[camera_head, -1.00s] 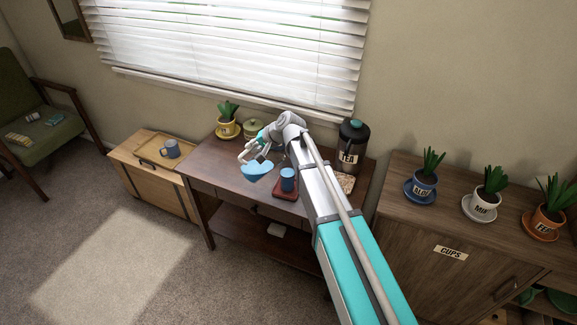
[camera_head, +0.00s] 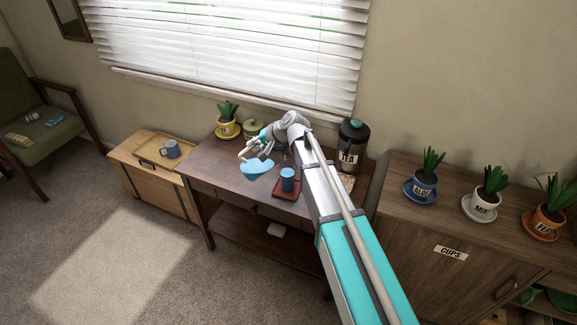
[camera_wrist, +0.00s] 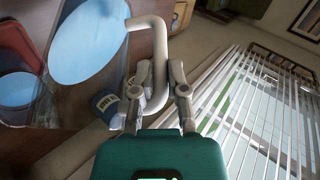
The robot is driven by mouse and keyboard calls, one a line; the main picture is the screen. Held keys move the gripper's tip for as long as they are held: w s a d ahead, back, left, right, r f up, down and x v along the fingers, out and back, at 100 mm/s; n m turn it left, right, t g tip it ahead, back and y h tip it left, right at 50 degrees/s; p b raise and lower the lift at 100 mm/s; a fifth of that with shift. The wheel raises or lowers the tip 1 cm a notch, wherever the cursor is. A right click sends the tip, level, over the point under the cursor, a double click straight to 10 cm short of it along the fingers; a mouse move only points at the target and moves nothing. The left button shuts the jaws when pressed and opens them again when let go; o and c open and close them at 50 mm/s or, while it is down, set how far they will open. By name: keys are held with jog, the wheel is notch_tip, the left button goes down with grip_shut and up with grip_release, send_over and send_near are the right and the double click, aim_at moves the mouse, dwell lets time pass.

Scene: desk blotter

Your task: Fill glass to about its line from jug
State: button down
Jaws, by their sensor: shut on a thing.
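My gripper (camera_head: 254,151) is shut on the pale handle of the clear jug; the handle and fingers (camera_wrist: 160,88) show close up in the wrist view. The jug (camera_head: 257,168) holds blue liquid and is above the desk, left of the glass. Its broad blue surface (camera_wrist: 88,42) fills the wrist view's upper left. The glass (camera_head: 288,181) stands upright on a dark red coaster (camera_head: 284,195) and holds blue liquid; it also shows at the left of the wrist view (camera_wrist: 18,92). I cannot make out its line. No stream shows between jug and glass.
A tea canister (camera_head: 352,147) stands at the desk's right, behind my arm. A yellow potted plant (camera_head: 227,122) and a green lidded pot (camera_head: 252,128) stand at the back. A blue mug (camera_head: 170,149) sits on a wooden tray (camera_head: 150,143) at left. The desk's front left is bare.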

aim_at(241, 159)
jog(key=shift+w+d+r+y, duration=0.15)
jog(key=shift+d+r+y, duration=0.5)
jog(key=shift+r+y, duration=0.05)
dwell(2.4)
jog(key=shift+a+f+h, duration=0.45)
jog(key=shift+a+h, duration=0.05)
jog(key=shift+a, duration=0.05)
jog(key=shift+s+a+f+h, duration=0.2)
jog(key=shift+a+f+h, duration=0.25)
jog(key=shift+f+h, duration=0.15)
jog(key=shift+s+a+f+h, duration=0.15)
jog(key=shift+a+f+h, duration=0.3)
jog(key=shift+f, duration=0.25)
jog(key=shift+a+f+n, duration=0.1)
jog(key=shift+f+n, duration=0.05)
jog(key=shift+n, duration=0.15)
jog(key=shift+s+a+f+n+t+h+b, duration=0.2)
jog(key=shift+a+f+h+b, duration=0.2)
jog(key=shift+a+f+h, duration=0.35)
jog(key=shift+s+a+f+n+t+h+b, duration=0.1)
jog(key=shift+s+a+f+h+b, duration=0.2)
jog(key=shift+a+f+h, duration=0.4)
jog(key=s+a+f+n+t+h+b, duration=0.1)
jog(key=a+f+h+b, duration=0.3)
jog(key=f+h+b, duration=0.1)
jog(key=shift+a+f, duration=0.35)
jog(key=shift+f, duration=0.35)
